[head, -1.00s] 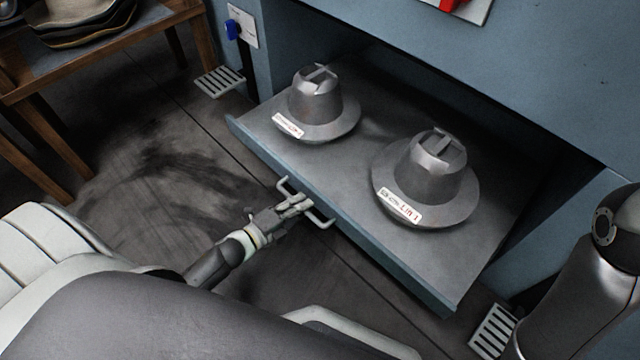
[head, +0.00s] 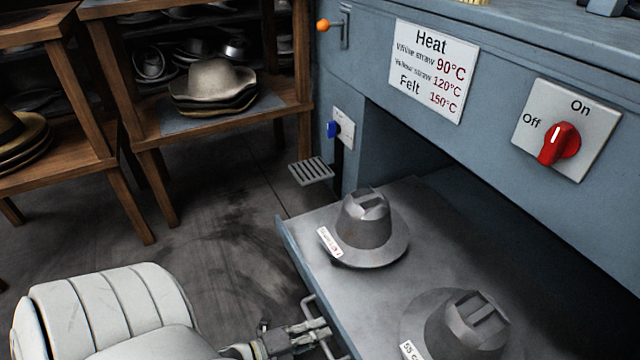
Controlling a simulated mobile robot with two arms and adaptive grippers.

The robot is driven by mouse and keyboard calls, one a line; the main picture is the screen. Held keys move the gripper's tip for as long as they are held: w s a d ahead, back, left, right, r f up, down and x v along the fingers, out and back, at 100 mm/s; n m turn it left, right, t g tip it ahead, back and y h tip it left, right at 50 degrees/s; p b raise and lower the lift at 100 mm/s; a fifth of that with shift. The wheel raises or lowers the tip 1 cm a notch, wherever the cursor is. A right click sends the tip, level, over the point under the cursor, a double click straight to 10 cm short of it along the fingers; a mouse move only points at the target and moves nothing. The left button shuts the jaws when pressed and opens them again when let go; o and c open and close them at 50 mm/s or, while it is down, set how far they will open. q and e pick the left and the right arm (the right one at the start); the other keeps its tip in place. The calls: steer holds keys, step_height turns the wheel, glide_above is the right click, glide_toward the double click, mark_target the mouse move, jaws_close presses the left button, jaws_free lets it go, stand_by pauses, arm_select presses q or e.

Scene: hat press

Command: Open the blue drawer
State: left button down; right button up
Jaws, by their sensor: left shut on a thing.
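The blue drawer (head: 290,250) stands pulled out from the blue press cabinet in the head view, with its front edge toward me. Two grey metal hat forms rest on its flat top, one farther back (head: 370,230) and one nearer (head: 462,325), cut off by the lower picture edge. The drawer's metal handle (head: 309,303) shows at the bottom. My left gripper (head: 318,330) is at this handle, shut on it. My right gripper is outside the view.
A wooden rack (head: 150,140) with stacked felt hats (head: 213,86) stands at the back left. The cabinet carries a heat sign (head: 433,68), a red knob (head: 559,143) and a blue switch (head: 333,129). Floor left of the drawer is clear.

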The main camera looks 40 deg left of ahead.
arm_select(q)
steer(key=c, duration=1.5)
jaws_free()
steer(key=v, duration=1.2)
